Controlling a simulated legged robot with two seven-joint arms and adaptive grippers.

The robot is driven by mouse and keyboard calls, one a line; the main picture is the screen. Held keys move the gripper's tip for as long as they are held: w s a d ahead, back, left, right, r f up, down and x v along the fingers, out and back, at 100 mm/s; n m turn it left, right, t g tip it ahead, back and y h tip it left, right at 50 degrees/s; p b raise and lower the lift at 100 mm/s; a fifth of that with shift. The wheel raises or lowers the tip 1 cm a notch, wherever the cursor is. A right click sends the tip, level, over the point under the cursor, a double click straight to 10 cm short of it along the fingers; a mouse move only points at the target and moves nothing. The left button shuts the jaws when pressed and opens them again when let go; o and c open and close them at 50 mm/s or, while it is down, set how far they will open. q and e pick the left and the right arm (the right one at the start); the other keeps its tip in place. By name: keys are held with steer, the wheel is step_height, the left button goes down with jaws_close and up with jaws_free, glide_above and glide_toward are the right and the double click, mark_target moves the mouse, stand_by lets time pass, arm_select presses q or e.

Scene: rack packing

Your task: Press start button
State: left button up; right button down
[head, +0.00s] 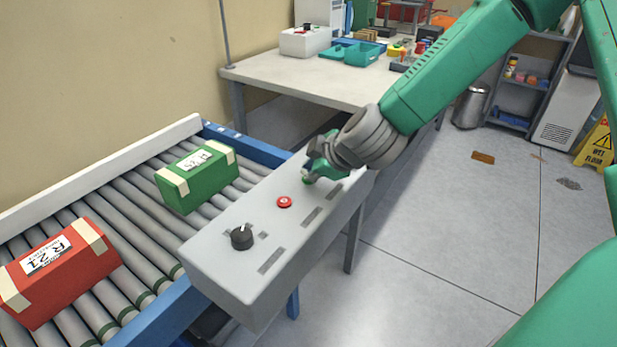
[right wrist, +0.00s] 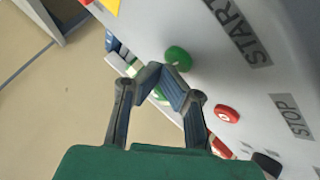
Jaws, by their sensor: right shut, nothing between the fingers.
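The grey control box (head: 262,252) stands at the right side of the roller conveyor. Its round green button (right wrist: 178,56) is beside the START label (right wrist: 238,28) in the right wrist view. A red button (head: 284,202) sits nearer on the box and also shows beside the STOP label in the wrist view (right wrist: 228,113). My right gripper (head: 312,172) is shut and empty over the far end of the box. In the wrist view its fingertips (right wrist: 166,76) are close to the green button; I cannot tell whether they touch it. My left gripper is out of view.
A black knob (head: 242,237) stands up from the near end of the box. A green package (head: 196,179) and a red package (head: 58,275) lie on the conveyor rollers (head: 143,208). A table (head: 300,75) with tools stands behind. The floor at the right is mostly clear.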

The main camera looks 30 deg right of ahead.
steer(key=shift+f, duration=0.35)
stand_by(0.7)
stand_by(0.4)
steer(key=shift+r+p, duration=0.8)
steer(key=shift+r, duration=0.1)
step_height(320, 180, up, 5)
steer(key=p, duration=0.5)
